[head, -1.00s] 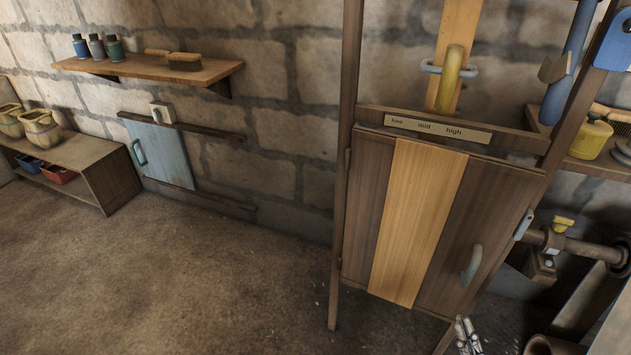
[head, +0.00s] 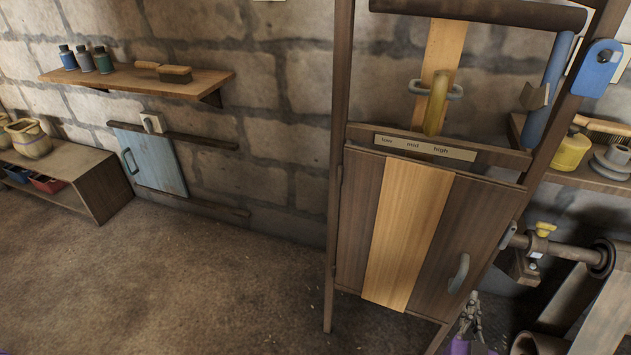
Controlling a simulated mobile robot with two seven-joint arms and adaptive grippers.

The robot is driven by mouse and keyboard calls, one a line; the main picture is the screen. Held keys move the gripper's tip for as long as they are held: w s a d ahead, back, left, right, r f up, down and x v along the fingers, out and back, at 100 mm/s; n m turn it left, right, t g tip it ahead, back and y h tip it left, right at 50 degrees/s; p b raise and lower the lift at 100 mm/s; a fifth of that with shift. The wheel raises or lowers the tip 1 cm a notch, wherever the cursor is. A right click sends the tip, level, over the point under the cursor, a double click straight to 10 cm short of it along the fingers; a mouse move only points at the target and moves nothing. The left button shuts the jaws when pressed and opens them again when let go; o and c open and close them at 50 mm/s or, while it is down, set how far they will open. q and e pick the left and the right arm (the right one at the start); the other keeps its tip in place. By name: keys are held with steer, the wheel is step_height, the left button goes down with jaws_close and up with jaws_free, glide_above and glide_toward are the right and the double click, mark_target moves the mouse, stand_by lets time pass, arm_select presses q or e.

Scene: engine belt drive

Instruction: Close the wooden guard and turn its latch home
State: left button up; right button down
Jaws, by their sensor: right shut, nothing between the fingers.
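The wooden guard (head: 350,225) is a dark door with a pale centre stripe, hung in a wooden frame. It looks flush with the frame, though a small gap at its edge cannot be ruled out. Its grey handle (head: 458,273) is at the lower right. A small grey latch piece (head: 508,235) is at the right edge by the post, lying roughly along the post; whether it overlaps the door is unclear. My right gripper (head: 471,312) is at the bottom, below and slightly right of the handle, apart from it, shut and empty.
A label strip (head: 425,147) reading low, mid, high sits above the guard. A yellow lever (head: 437,105) stands above it. The floor (head: 220,290) left of the frame is clear.

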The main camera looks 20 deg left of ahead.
mark_target(475, 275)
steer(key=w, duration=0.7)
steer(key=shift+d, duration=0.2)
steer(key=w+n+y+b, duration=0.1)
steer(key=w+y+b, duration=0.1)
steer(key=w, duration=0.2)
steer(key=shift+d, duration=0.15)
steer(key=shift+r, duration=0.2)
steer(key=shift+r, duration=0.1)
